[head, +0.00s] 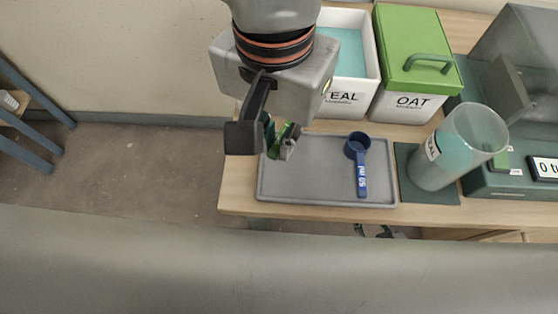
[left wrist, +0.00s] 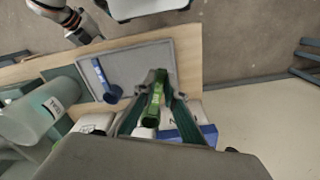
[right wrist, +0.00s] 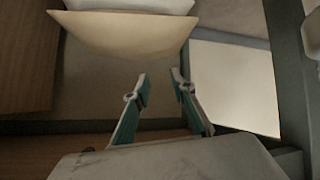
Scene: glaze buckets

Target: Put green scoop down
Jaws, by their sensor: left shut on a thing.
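My left gripper (head: 283,146) is shut on the green scoop (head: 285,131), over the back left part of the grey tray (head: 320,182). The fingers hide much of the scoop in the head view. In the left wrist view the green scoop (left wrist: 154,104) shows between the fingertips (left wrist: 157,86), with the tray (left wrist: 145,62) beyond. I cannot tell the exact gap between scoop and tray. A blue scoop marked 50 ml (head: 360,165) lies on the tray's right side. My right gripper (right wrist: 160,80) is open and empty in the right wrist view.
A white bucket (head: 362,88) with teal glaze and a green-lidded bucket marked OAT (head: 409,103) stand behind the tray. A clear jug with teal contents (head: 455,150) stands right of it, beside a dark green device (head: 510,180). The tray's front left is bare.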

